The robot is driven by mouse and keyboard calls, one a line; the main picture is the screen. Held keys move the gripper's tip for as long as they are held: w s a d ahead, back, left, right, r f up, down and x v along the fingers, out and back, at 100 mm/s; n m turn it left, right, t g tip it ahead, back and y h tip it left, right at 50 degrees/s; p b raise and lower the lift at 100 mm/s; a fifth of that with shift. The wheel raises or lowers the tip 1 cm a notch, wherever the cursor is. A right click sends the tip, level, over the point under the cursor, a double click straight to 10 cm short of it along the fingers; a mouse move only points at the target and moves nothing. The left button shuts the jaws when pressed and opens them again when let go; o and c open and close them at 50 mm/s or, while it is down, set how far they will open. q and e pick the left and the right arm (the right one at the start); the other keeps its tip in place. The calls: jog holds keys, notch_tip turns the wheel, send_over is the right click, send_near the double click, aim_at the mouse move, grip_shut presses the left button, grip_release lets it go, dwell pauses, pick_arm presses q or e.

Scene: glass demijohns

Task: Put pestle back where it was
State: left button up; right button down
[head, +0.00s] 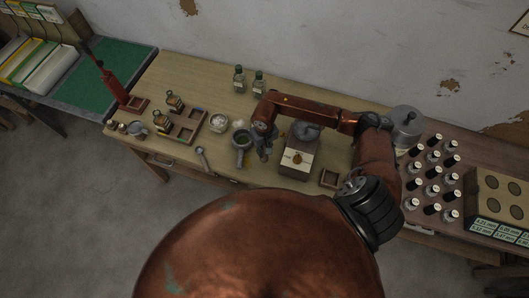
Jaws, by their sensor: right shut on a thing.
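My right gripper (263,149) reaches down over the wooden table (222,87), at the end of my copper-coloured arm, which comes in from the right. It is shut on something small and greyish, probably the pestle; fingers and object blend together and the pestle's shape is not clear. Just left of the gripper stands a grey mortar (241,144) with green stuff inside. I cannot tell whether the held thing touches the mortar. My left gripper is not in view.
A box with a grey top (299,158) stands right of the gripper. A white bowl (218,122) is left of the mortar. Two green bottles (239,79) stand behind. Several black-capped bottles (434,172) stand farther right.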

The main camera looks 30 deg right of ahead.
jog(key=shift+s+f+p, duration=0.1)
jog(key=shift+f+p, duration=0.25)
jog(key=shift+f, duration=0.55)
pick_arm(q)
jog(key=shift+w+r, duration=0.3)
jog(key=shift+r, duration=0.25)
pick_arm(e)
jog(key=shift+f, duration=0.15)
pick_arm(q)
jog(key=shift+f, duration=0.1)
pick_arm(e)
jog(key=shift+f, duration=0.1)
jog(key=shift+f+b, duration=0.1)
jog(key=shift+b, duration=0.25)
jog(key=c, duration=1.8)
grip_release()
